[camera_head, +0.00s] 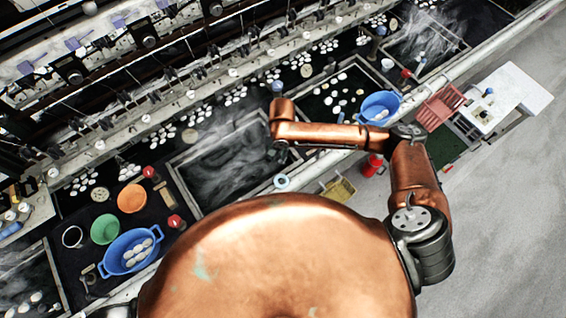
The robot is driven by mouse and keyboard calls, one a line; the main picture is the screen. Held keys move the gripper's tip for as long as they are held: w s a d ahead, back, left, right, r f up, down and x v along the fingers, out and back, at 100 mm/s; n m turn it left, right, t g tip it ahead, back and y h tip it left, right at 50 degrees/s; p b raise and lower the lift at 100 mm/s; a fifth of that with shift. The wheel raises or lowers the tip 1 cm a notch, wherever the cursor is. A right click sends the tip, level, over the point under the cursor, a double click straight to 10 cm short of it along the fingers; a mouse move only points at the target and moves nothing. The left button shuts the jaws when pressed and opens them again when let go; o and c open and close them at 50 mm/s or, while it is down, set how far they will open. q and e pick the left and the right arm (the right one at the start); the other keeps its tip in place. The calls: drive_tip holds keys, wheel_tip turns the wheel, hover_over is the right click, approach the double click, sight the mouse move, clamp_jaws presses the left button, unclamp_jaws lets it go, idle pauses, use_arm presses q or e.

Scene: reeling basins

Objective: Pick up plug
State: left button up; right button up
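I cannot pick out the plug with certainty in the head view. Small red-topped pieces stand by the basins, one at the left (149,172) and one below it (175,221). A pale blue ring-shaped piece (281,182) sits on the near basin edge. My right arm reaches left from the right side, over the basins. My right gripper (282,152) is a small dark shape under the copper wrist, above the right part of the water basin (222,160). Its fingers are too small and hidden to read. My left gripper is not in view.
A blue basket of white cocoons (127,252), a green bowl (105,229) and an orange bowl (131,198) stand at left. Another blue bowl (380,106), a red crate (440,106) and a white table (505,95) are at right. The grey floor (510,220) is clear.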

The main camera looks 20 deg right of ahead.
drive_tip(key=shift+w+d+r+m+h, duration=0.2)
drive_tip(key=shift+w+d+r+m, duration=0.15)
drive_tip(key=shift+d, duration=0.25)
drive_tip(key=shift+w+d+r+m+h, duration=0.2)
drive_tip(key=shift+w+d+r+m, duration=0.15)
drive_tip(key=shift+d, duration=0.25)
drive_tip(key=shift+w+d+f, duration=0.1)
drive_tip(key=shift+d+f, duration=0.1)
drive_tip(key=shift+d, duration=0.05)
wheel_tip(320, 180, down, 12)
drive_tip(key=shift+r, duration=0.2)
drive_tip(key=shift+c, duration=0.6)
clamp_jaws()
